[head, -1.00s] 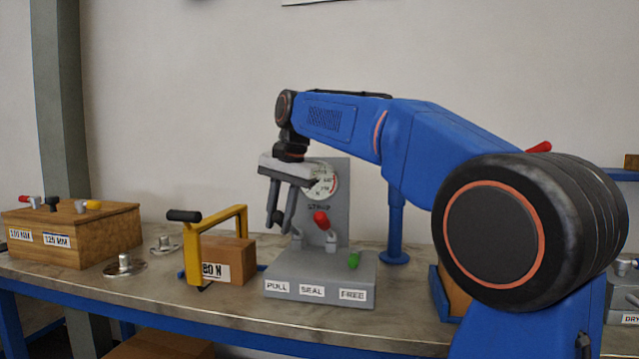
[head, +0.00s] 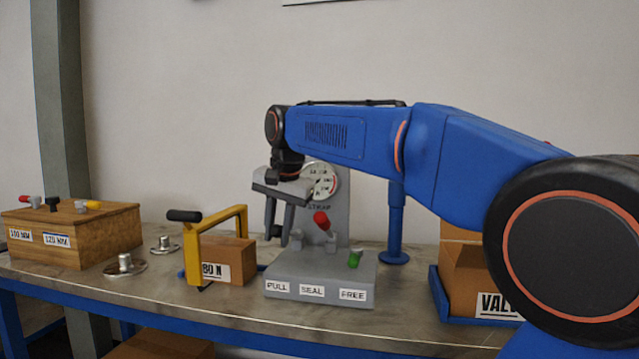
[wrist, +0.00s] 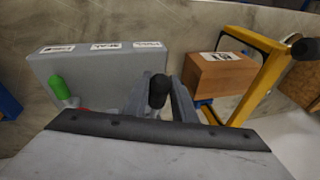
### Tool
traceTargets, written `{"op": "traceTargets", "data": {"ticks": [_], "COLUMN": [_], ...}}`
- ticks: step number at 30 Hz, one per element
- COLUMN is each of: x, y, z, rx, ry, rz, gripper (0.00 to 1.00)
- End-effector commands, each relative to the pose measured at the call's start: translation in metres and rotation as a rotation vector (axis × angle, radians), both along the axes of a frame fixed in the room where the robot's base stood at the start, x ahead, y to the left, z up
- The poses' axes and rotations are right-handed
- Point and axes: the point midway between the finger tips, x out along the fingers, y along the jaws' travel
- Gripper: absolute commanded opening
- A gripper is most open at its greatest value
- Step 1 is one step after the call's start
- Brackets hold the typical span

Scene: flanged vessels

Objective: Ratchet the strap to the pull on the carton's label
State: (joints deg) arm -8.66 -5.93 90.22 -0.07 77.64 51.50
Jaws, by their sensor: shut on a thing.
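The strap machine (head: 300,287) is a grey box on the bench, with plates PULL, SEAL and FREE along its front. A dial (head: 322,182) stands on the panel behind; its needle is too small to read. My gripper (head: 277,232) is at the left, PULL side. In the wrist view its fingers close around the black-knobbed lever (wrist: 158,90). The red lever (head: 322,221) leans back in the middle, and the green lever (head: 355,257) is at the right. The carton (head: 236,257), labelled 80 N (head: 215,272), sits left of the machine. I cannot make out a strap on it.
A yellow frame (head: 190,255) with a black handle (head: 184,216) stands around the carton's left side. A wooden box (head: 100,235) with knobs and flanged metal pieces (head: 125,266) are at the left. Another carton (head: 462,275) stands in a blue tray at the right.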

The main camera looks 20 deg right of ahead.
Motion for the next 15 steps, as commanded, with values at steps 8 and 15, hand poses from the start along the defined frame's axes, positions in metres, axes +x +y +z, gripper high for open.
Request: {"op": "traceTargets", "data": {"ticks": [8, 15], "x": [0.012, 0.012], "y": [-0.009, -0.008], "z": [0.028, 0.028], "rx": [0.101, 0.104], "ry": [0.141, 0.145], "rz": [-0.003, -0.001], "gripper": [0.0, 0.0]}}
